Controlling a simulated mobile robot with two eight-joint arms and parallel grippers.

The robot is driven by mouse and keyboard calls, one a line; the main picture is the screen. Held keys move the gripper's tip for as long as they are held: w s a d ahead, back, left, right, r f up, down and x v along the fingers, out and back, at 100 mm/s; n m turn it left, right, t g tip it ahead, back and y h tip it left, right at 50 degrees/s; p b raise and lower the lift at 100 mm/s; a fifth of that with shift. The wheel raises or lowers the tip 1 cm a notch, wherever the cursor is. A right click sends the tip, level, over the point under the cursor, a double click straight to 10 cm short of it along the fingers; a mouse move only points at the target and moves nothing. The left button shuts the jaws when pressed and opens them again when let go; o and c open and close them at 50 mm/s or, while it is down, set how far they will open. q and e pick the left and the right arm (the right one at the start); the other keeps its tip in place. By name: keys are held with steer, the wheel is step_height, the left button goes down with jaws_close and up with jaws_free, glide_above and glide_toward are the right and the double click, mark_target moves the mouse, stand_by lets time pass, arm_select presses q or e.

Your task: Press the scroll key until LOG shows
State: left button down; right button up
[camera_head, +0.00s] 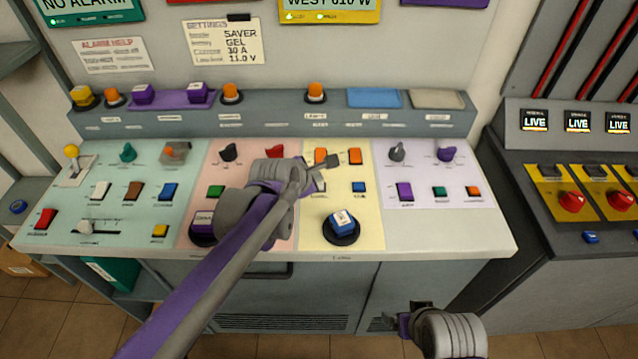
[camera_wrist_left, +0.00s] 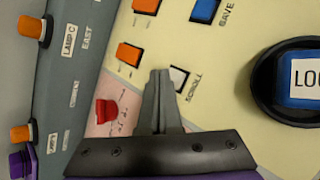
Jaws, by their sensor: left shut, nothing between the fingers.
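The scroll key (camera_wrist_left: 180,77) is a small pale square key labelled SCROLL on the yellow panel, partly covered by my fingers in the wrist view. In the head view, the scroll key (camera_head: 320,187) sits left of a blue key. My left gripper (camera_head: 330,171) is shut and empty, its fingertips (camera_wrist_left: 160,74) close beside the key; I cannot tell whether they touch it. The yellow-framed screen (camera_head: 327,5), cut off at the top, reads WEST 610 W. My right gripper (camera_head: 408,318) is low in front of the desk; its fingers are unclear.
A big blue button (camera_head: 341,220) on a black base stands nearby, its label starting LO in the wrist view. A blue SAVE key (camera_head: 358,187) and orange keys (camera_head: 354,156) share the yellow panel. A red knob (camera_head: 274,151) is left on the pink panel.

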arm_select(q)
steer(key=shift+r+p, duration=1.85)
steer(key=shift+r, duration=0.7)
